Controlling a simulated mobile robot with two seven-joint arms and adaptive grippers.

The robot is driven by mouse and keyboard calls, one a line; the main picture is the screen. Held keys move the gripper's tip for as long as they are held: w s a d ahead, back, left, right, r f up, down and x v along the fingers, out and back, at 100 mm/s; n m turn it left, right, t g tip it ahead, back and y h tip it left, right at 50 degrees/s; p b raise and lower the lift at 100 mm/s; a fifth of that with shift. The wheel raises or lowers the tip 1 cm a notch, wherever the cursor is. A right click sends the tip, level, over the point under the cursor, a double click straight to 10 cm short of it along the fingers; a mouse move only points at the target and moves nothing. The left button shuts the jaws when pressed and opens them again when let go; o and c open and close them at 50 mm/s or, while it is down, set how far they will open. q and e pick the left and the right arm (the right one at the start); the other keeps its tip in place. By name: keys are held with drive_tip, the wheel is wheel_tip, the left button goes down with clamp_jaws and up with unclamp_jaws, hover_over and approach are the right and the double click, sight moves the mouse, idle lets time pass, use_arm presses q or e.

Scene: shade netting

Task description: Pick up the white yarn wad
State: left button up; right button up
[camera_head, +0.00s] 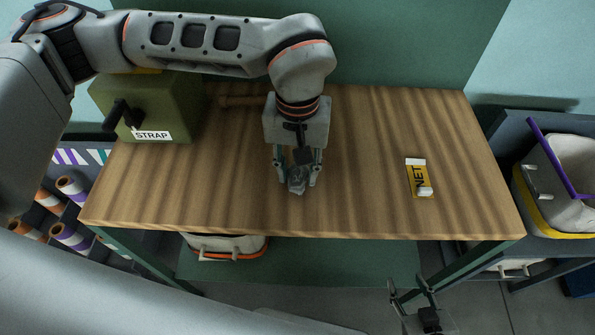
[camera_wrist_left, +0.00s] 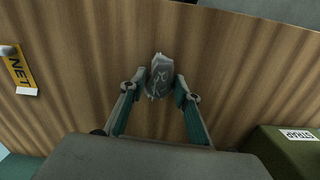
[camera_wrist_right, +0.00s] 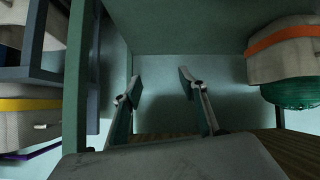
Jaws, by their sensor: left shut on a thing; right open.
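The yarn wad (camera_head: 297,185) is a small, crumpled, greyish-white lump over the middle of the wooden table. My left gripper (camera_head: 297,179) points down at it and is shut on it, one finger on each side. In the left wrist view, the wad (camera_wrist_left: 160,77) sits between the fingertips, with pale strands on its surface. I cannot tell whether it touches the tabletop. My right gripper (camera_head: 412,289) is open and empty, low in front of the table. In the right wrist view, its fingers (camera_wrist_right: 160,82) stand apart with nothing between them.
The wooden table (camera_head: 360,140) is mostly clear. A green STRAP box (camera_head: 165,100) with a black handle stands at back left. A grey bin (camera_head: 575,160) is beyond the right edge.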

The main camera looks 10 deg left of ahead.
sight(297, 172)
use_arm(q)
wheel_tip(297, 172, up, 19)
drive_tip(key=p, duration=0.1)
drive_tip(key=shift+r+p, duration=0.2)
drive_tip(key=shift+p, duration=0.2)
drive_tip(key=shift+f, duration=0.1)
